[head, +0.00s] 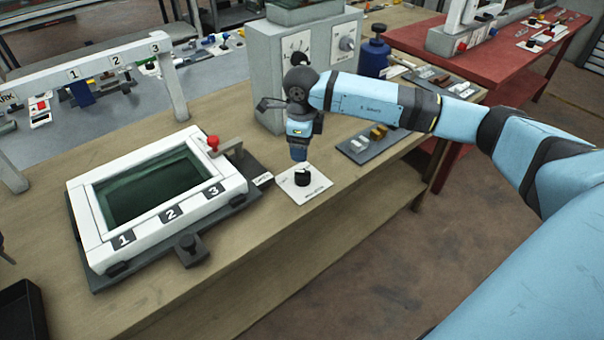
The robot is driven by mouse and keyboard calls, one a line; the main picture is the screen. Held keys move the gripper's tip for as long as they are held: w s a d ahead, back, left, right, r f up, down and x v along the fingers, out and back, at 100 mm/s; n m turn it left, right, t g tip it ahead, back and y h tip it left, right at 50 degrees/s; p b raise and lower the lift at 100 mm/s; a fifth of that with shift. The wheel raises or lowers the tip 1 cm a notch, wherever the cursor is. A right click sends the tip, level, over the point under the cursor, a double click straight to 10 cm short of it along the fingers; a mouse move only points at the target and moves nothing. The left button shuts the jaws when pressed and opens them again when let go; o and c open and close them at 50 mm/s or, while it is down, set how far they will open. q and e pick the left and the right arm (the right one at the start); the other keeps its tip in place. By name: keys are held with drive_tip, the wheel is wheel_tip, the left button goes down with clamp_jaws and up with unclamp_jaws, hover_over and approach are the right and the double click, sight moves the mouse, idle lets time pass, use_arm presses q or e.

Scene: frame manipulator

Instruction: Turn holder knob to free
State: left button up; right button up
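A black round knob (302,178) stands upright on a white square plate (292,196) on the wooden bench, to the right of the framed holder. The plate's small print is too small to read. My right gripper (299,158) points down just above the knob, with a small visible gap. Its fingers are seen edge-on, so their opening does not show. The holder (78,217) is a white frame marked 1, 2, 3 around a dark green panel (150,185). A red-knobbed lever (213,142) sits at its right corner. My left gripper is not in view.
A grey box with dials (265,70) stands behind my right gripper. A dark tray with small blocks (362,152) lies to the right. A black knob block (190,249) sits at the holder's front. A blue bottle (374,55) stands farther back.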

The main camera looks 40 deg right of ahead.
sight(303, 171)
drive_tip(key=f, duration=1.1)
drive_tip(key=shift+w+d+f, duration=0.1)
drive_tip(key=shift+w+d, duration=0.05)
drive_tip(key=shift+w, duration=0.05)
drive_tip(key=c, duration=0.9)
